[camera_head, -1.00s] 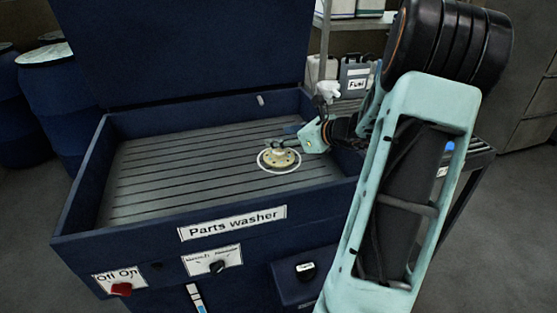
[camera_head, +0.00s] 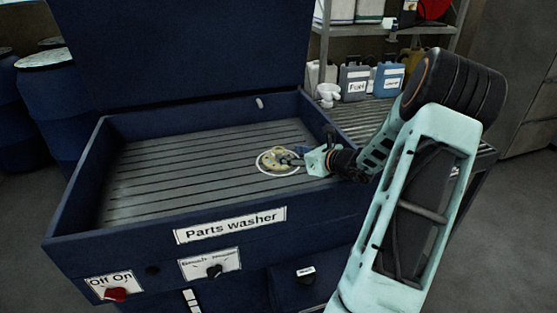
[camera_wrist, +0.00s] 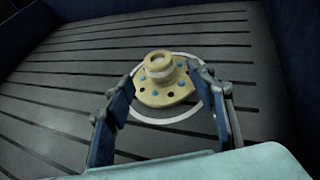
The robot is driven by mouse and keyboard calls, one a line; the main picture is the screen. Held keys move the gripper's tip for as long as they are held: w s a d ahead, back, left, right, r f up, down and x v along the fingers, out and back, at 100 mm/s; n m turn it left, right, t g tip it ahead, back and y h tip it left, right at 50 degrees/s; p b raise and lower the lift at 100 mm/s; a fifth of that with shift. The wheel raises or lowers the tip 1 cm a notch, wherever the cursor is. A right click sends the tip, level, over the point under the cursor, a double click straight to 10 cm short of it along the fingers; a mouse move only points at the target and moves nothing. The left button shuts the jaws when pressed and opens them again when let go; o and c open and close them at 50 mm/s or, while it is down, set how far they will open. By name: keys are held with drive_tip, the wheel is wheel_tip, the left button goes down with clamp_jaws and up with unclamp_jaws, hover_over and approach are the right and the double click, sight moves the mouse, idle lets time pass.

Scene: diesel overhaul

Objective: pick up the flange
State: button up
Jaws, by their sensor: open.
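The flange (camera_head: 277,157) is a small yellowish disc with a raised hub and blue-looking holes. It lies on the slatted floor of the parts washer (camera_head: 150,228), inside a white ring marking (camera_head: 296,170). In the wrist view the flange (camera_wrist: 162,79) sits just beyond and between the fingers of my gripper (camera_wrist: 172,102). My gripper (camera_head: 294,160) is open, with one blue finger on each side of the flange's near edge. I cannot tell whether either finger touches it.
The washer's raised walls (camera_head: 75,190) surround the slatted floor, and its dark lid (camera_head: 180,50) stands up behind. Free floor lies left of the flange. Bottles and a fuel can (camera_head: 353,82) stand on the shelf at the back right.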

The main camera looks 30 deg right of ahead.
sight(283, 152)
drive_tip(key=x, duration=0.5)
drive_tip(key=shift+w+a+f, duration=0.1)
drive_tip(key=shift+w, duration=0.15)
drive_tip(key=shift+c, duration=0.5)
clamp_jaws()
